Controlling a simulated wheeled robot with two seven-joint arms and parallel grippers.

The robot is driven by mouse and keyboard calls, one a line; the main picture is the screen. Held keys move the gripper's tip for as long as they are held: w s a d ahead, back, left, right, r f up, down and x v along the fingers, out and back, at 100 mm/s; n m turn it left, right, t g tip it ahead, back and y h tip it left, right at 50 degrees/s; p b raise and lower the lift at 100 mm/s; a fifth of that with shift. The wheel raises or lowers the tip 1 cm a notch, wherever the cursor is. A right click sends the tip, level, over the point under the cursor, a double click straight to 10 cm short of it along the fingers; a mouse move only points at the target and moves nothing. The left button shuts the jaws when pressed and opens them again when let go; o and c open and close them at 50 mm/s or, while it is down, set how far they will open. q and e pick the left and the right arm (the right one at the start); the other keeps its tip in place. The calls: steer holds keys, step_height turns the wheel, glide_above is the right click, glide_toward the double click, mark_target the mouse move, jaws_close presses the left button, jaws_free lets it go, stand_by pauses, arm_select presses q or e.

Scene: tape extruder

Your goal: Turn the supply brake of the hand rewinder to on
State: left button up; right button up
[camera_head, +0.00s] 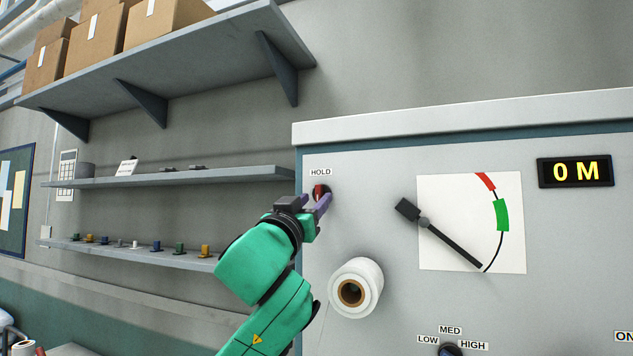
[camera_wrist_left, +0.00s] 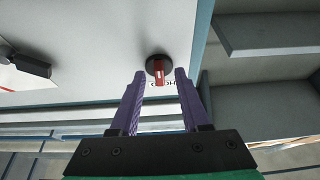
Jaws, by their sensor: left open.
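A rotary knob with a red bar on a black round base (camera_wrist_left: 158,66) is set in the grey front panel, below a HOLD label (camera_head: 320,172); in the head view its red part (camera_head: 319,190) is partly covered by my fingers. My left gripper (camera_head: 314,203) is open, its two purple fingers on either side of the red bar in the left wrist view (camera_wrist_left: 159,74). Contact cannot be told. An ON label (camera_head: 624,336) is cut off at the right edge. No label reading supply brake is seen. My right gripper is not in view.
A white roll (camera_head: 357,287) sticks out of the panel below the knob. A dial with a black pointer (camera_head: 450,245) is to the right. A LOW, MED, HIGH knob (camera_head: 450,350) is at the bottom. Shelves (camera_head: 180,179) stand at the left.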

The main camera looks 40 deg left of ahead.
arm_select(q)
steer(key=shift+w+a+r, duration=0.2)
steer(key=shift+w+r, duration=0.4)
steer(key=shift+w, duration=0.05)
steer(key=shift+s+d, duration=0.15)
steer(key=shift+s, duration=0.15)
steer(key=shift+c, duration=0.3)
steer(key=shift+w, duration=0.15)
steer(key=c, duration=0.6)
jaws_close()
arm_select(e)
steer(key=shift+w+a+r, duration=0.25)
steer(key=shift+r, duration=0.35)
